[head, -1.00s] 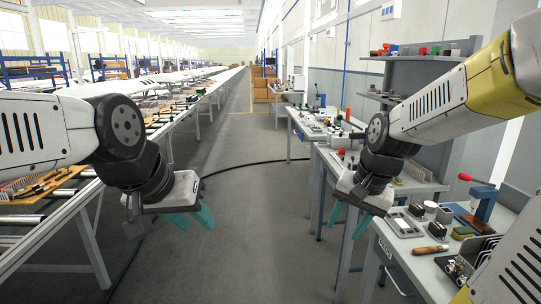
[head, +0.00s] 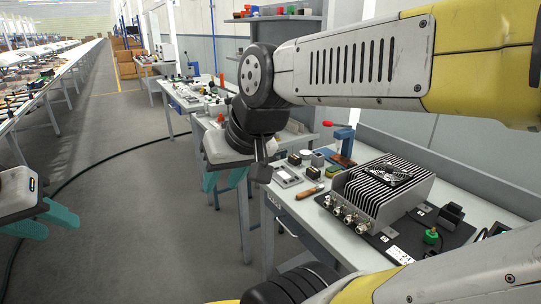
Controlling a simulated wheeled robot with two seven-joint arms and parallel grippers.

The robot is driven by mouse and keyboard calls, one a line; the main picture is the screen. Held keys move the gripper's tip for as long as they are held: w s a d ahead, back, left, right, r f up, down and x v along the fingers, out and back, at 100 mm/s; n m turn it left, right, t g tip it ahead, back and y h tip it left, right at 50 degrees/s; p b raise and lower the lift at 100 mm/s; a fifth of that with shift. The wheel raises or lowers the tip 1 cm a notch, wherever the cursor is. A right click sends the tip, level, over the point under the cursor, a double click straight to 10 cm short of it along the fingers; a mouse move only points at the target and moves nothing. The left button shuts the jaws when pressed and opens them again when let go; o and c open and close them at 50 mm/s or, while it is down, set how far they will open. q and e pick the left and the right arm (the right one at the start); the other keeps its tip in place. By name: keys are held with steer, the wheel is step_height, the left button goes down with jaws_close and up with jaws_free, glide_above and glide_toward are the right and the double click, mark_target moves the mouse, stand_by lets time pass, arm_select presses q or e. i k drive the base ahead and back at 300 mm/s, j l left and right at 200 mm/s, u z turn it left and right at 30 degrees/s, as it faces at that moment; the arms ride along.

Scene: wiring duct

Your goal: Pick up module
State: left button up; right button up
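My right gripper (head: 224,180) hangs over the floor at the bench's left edge, well left of the box. Its teal fingers are apart and nothing shows between them. My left gripper (head: 43,221) is at the left edge over the floor, far from the bench. Its teal fingers are apart and empty.
The workbench (head: 345,236) also holds an orange-handled screwdriver (head: 310,193), a blue press with a red knob (head: 343,138), a green-topped part (head: 431,236) and small parts. Further benches stand behind. A long conveyor line (head: 45,85) runs at left. Open floor lies between.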

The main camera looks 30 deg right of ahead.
mark_target(293, 160)
steer(key=i+l+z, duration=0.1)
steer(key=i, duration=0.5)
steer(key=i+l+z, duration=0.1)
steer(key=i+l, duration=0.2)
steer(key=i, duration=0.3)
steer(key=z, duration=1.65)
